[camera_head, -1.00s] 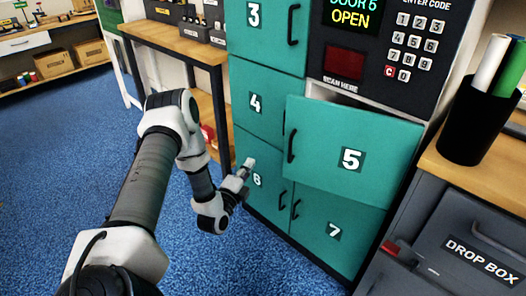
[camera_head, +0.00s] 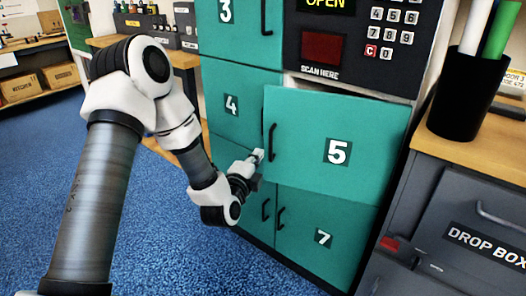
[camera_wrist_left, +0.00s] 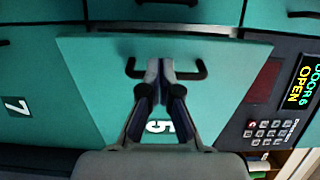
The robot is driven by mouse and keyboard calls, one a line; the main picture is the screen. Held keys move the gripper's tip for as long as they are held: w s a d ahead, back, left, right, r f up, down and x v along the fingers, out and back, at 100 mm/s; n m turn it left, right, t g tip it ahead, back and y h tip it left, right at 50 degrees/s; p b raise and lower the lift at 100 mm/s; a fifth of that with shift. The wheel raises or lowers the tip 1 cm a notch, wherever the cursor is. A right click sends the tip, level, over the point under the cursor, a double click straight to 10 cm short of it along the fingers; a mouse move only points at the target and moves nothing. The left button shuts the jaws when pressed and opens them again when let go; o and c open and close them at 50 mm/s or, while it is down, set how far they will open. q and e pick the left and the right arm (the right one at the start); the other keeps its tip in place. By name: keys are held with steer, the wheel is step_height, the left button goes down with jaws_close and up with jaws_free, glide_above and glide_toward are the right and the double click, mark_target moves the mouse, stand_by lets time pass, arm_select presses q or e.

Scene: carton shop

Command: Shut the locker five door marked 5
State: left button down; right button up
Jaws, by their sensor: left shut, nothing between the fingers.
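The locker five door (camera_head: 365,125) is teal with a white 5 label and stands slightly ajar, with a dark gap along its top edge. Its black handle (camera_head: 272,142) is on its left side. My left gripper (camera_head: 257,157) is shut and empty, just left of the handle's lower part. In the left wrist view the shut fingertips (camera_wrist_left: 160,68) lie over the middle of the handle (camera_wrist_left: 195,72), in front of the door (camera_wrist_left: 215,100). I cannot tell whether they touch it. The fingers partly hide the 5. My right gripper is not in view.
Locker doors 4 (camera_head: 228,100) and 7 (camera_head: 335,245) are shut around door 5. The keypad panel (camera_head: 385,35) is above, its screen reading OPEN. A grey drop box (camera_head: 470,215) and a black cup of rolls (camera_head: 462,105) stand at the right. Blue floor lies open at the left.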

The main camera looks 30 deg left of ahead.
mark_target(267, 142)
arm_select(q)
steer(key=x, duration=0.5)
steer(key=shift+b, duration=0.4)
